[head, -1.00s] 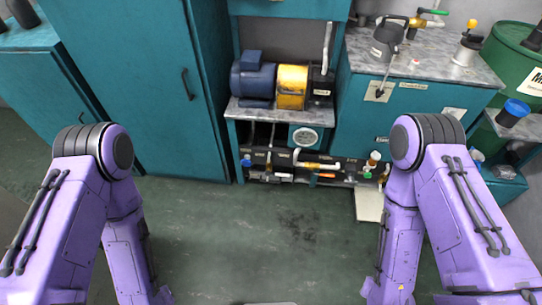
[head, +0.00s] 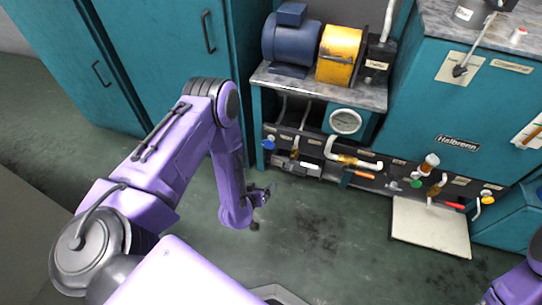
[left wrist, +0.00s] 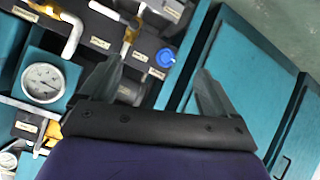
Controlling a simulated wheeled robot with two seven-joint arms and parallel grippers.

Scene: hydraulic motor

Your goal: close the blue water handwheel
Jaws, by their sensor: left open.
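The blue water handwheel (head: 268,143) is a small round knob at the left end of the black pipe panel, below the motor bench. It also shows in the left wrist view (left wrist: 166,57), beyond and between my fingers. My left gripper (head: 262,205) is in front of and below the panel, apart from the handwheel. In the left wrist view my left gripper (left wrist: 160,72) is open, with nothing between its fingers. My right arm shows only at the lower right edge of the head view, and its gripper is out of sight.
White and brass pipes (head: 345,157), a green handwheel (head: 416,183) and a round gauge (head: 345,122) are right of the blue handwheel. A tall teal cabinet (head: 165,50) stands to the left. A pale plate (head: 430,228) lies at the right.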

